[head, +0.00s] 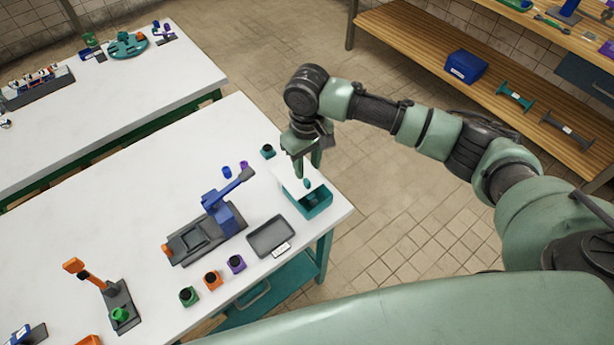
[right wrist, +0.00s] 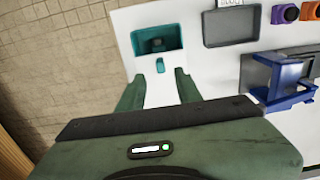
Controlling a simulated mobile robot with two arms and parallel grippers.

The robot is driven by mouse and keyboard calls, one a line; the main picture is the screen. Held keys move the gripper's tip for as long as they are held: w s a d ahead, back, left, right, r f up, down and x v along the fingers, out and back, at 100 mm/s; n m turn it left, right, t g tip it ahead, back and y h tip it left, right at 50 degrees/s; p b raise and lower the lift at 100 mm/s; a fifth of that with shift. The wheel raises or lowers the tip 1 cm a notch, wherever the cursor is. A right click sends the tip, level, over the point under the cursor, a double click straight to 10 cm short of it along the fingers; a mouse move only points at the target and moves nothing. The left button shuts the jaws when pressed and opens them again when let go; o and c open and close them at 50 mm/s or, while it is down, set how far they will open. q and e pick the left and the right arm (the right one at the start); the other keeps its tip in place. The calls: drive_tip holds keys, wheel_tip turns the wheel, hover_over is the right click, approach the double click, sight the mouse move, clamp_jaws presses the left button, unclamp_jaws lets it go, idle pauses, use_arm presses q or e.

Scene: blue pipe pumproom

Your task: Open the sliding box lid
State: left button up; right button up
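A teal box (head: 318,207) stands near the right corner of the white table, and its near end is uncovered. The box also shows at the top of the right wrist view (right wrist: 157,38), with its inside partly visible. Its white lid (head: 288,178) covers the far part and carries a small teal handle (head: 307,183). My right gripper (head: 308,170) is above the lid, pointing down. In the right wrist view its two fingers are apart, with the handle (right wrist: 160,65) just ahead of the gap and apparently untouched. My left gripper is not in view.
A grey tray (head: 271,237) lies beside the box. A blue clamp-like device (head: 222,215) and several small coloured blocks stand to the left. A small teal block (head: 267,151) is behind the box. A wooden shelf (head: 430,60) stands across the floor.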

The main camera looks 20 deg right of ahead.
sight(307, 180)
wheel_tip(307, 180, down, 6)
drive_tip(key=shift+p, duration=0.45)
clamp_jaws()
idle(1.2)
